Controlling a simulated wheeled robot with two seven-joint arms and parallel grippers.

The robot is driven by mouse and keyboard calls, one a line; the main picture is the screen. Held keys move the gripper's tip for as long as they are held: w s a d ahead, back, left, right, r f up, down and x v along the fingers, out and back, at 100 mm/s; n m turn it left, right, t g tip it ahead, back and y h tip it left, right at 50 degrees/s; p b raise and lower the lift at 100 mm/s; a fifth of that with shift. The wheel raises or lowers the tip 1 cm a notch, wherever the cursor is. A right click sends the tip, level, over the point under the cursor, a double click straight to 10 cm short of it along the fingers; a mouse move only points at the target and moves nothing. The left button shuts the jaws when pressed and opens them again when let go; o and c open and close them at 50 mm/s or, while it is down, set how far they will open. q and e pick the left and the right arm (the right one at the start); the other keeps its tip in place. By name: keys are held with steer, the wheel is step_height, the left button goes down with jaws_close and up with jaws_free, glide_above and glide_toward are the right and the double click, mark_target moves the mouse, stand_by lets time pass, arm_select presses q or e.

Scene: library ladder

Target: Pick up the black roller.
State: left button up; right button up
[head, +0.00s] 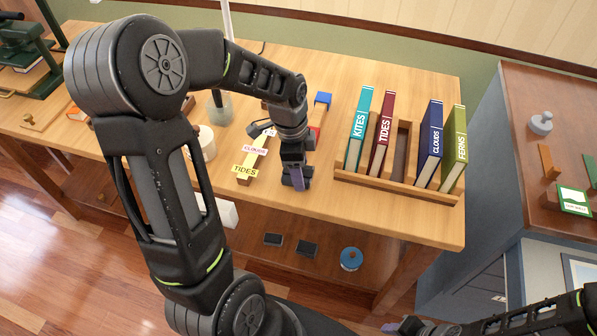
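I cannot clearly make out the black roller; my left arm and gripper cover part of the table where it may lie. My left gripper (295,180) points down at the front part of the wooden table (350,218), left of the book rack. One purple-grey fingertip shows, with dark parts beside it. I cannot tell whether these are all gripper or partly a held thing, nor how far apart the fingers are. My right gripper (408,326) shows only in part at the bottom edge, away from the table.
A wooden rack (390,184) holds several upright books, with an empty slot in the middle. Label strips (245,170) lie left of my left gripper; a red and blue item (322,99) lies behind it. A blue round tin (351,258) sits on the lower shelf. A cabinet (510,150) stands right.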

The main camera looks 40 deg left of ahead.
arm_select(q)
steer(key=c, duration=0.9)
step_height(320, 180, up, 10)
steer(key=shift+r, duration=0.1)
stand_by(0.5)
steer(key=o, duration=1.1)
steer(key=c, duration=0.9)
